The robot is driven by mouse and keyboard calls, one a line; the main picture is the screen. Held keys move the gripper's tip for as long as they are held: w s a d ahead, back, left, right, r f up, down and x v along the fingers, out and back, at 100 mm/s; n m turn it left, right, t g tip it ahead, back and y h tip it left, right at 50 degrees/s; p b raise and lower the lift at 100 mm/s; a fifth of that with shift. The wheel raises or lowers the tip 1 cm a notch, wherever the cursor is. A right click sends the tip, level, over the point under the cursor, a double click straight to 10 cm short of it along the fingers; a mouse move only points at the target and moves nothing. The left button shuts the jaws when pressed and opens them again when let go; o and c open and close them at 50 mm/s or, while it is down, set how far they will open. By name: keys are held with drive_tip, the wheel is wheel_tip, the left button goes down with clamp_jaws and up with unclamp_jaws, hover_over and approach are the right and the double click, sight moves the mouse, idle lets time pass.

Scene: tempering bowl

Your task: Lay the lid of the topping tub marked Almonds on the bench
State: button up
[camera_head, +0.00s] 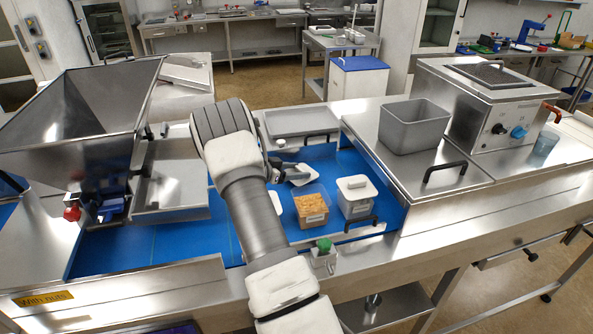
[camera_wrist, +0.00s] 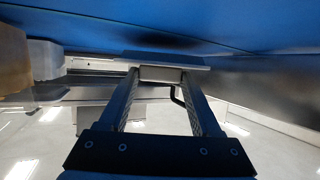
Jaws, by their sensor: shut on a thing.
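My gripper (camera_head: 284,169) is shut on the handle of a pale lid (camera_head: 303,176), just behind the open tub. In the wrist view my gripper (camera_wrist: 163,82) has the lid handle between its fingers, and the lid plate (camera_wrist: 195,66) lies close to the blue surface. I cannot tell whether the lid touches that surface. The open tub (camera_head: 312,219), holding tan-orange bits, stands uncovered on the blue bench area (camera_head: 155,243). Its label is too small to read. My arm hides part of the area to its left.
A white lidded tub (camera_head: 357,206) stands right of the open one. Another pale piece (camera_head: 277,203) shows partly behind my arm. A green-topped item (camera_head: 324,250) stands at the front edge. A steel hopper (camera_head: 80,110) is at left, and a grey container (camera_head: 413,127) at right.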

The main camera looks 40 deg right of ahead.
drive_tip(key=shift+f+b, duration=0.35)
drive_tip(key=shift+f, duration=0.2)
drive_tip(key=o, duration=1.3)
drive_tip(key=shift+f, duration=0.1)
drive_tip(key=shift+r+p, duration=0.35)
drive_tip(key=shift+r, duration=0.15)
drive_tip(key=b+v, duration=0.1)
drive_tip(key=v, duration=1.1)
drive_tip(key=shift+r, duration=0.15)
